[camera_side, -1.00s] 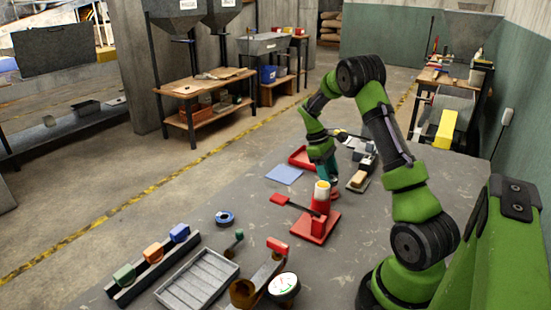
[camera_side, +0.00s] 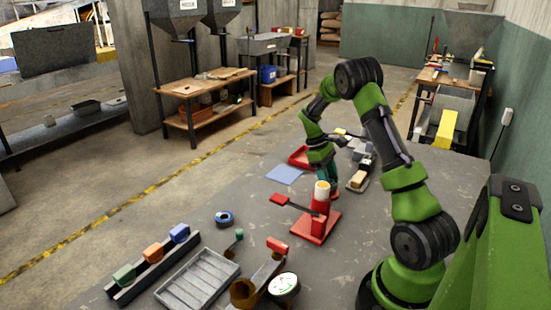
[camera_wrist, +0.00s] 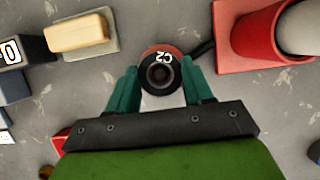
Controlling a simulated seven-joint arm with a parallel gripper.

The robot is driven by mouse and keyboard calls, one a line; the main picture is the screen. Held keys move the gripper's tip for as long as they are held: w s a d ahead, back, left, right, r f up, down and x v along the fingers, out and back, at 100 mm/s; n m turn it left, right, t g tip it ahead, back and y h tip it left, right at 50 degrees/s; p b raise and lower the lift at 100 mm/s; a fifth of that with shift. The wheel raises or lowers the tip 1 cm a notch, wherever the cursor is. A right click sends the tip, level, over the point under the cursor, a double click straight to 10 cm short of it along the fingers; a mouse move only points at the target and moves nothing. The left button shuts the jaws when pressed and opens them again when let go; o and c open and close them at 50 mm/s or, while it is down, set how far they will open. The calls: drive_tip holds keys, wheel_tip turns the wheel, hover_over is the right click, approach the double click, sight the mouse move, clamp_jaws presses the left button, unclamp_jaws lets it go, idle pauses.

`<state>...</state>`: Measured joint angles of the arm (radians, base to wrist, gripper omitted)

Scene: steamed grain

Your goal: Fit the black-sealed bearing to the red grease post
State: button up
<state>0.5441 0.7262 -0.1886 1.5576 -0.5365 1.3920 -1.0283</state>
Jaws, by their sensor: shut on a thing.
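My gripper (camera_wrist: 161,82), with teal fingers, is shut on a bearing (camera_wrist: 161,75) with a black face and a white mark, seen from above in the wrist view. Some red shows at the bearing's far edge; I cannot tell what it belongs to. In the side view my gripper (camera_side: 330,172) is low, just behind the red grease post (camera_side: 320,205), and the held bearing is hidden. The post stands upright on a red base with a pale top and a red-ended lever. In the wrist view the post's red base (camera_wrist: 235,40) is at upper right, apart from the bearing.
A blue-faced bearing (camera_side: 225,217) lies at the front left. A rail with coloured blocks (camera_side: 153,253), a grey ribbed tray (camera_side: 198,280) and a brown stand (camera_side: 257,283) are nearer. A blue sheet (camera_side: 285,174), red tray (camera_side: 300,158) and tan block (camera_side: 357,180) lie near my gripper.

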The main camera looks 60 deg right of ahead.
drive_tip(key=shift+f, duration=0.1)
idle(0.3)
drive_tip(key=o, duration=1.2)
drive_tip(key=shift+o, duration=0.2)
drive_tip(key=v, duration=1.7)
